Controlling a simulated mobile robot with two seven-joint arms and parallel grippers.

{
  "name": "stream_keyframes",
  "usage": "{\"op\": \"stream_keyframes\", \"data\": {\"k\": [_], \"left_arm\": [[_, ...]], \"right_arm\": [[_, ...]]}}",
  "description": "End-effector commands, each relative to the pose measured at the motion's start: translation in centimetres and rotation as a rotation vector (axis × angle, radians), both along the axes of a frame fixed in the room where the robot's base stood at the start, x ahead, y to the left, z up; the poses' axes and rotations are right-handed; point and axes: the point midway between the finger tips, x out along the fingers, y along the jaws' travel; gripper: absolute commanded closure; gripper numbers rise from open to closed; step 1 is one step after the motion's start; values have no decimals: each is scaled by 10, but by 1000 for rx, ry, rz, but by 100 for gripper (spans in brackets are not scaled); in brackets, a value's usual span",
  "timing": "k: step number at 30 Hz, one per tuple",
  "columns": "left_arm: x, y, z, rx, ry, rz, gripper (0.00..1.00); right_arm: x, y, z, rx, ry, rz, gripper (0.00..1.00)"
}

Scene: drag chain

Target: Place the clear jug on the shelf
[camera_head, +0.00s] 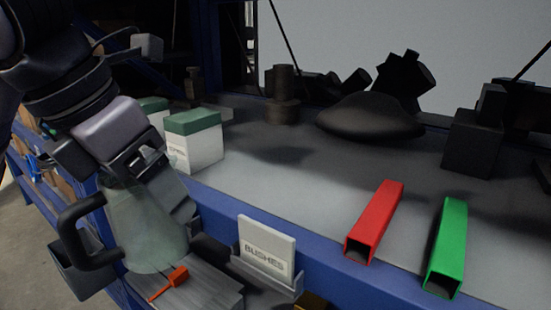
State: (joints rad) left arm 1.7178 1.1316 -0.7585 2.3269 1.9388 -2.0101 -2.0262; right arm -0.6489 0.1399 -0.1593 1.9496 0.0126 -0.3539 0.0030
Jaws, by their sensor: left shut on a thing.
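The clear jug (148,232) hangs upright at the lower left, a see-through greenish vessel with a dark handle on its left side. My left gripper (150,175) comes in from the upper left and is shut on the jug near its top. The jug is in front of the blue front edge of the shelf (265,170), whose broad grey surface spreads to the right. The jug's base overlaps a grey ledge below in the picture; I cannot tell whether it touches. My right gripper is not in view.
White boxes with green lids (194,140) stand on the shelf just behind the gripper. A red square tube (375,220) and a green one (447,245) lie at the right. A white BUSHES sign (266,250) stands at the front edge. Dark parts (370,115) line the back; the middle surface is clear.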

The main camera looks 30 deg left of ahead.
Motion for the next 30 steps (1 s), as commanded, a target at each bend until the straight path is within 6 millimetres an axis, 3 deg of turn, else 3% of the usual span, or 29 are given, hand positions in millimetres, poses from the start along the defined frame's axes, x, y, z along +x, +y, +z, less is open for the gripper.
{"op": "stream_keyframes", "data": {"k": [9,15,23,30], "left_arm": [[86,-13,15,-1,3,4,50],[131,-19,22,-1,1,3,50],[149,-36,21,1,0,1,50],[170,-64,22,1,0,1,50]], "right_arm": [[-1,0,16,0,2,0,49],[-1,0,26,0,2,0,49],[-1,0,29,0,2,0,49],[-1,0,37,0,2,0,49]]}}
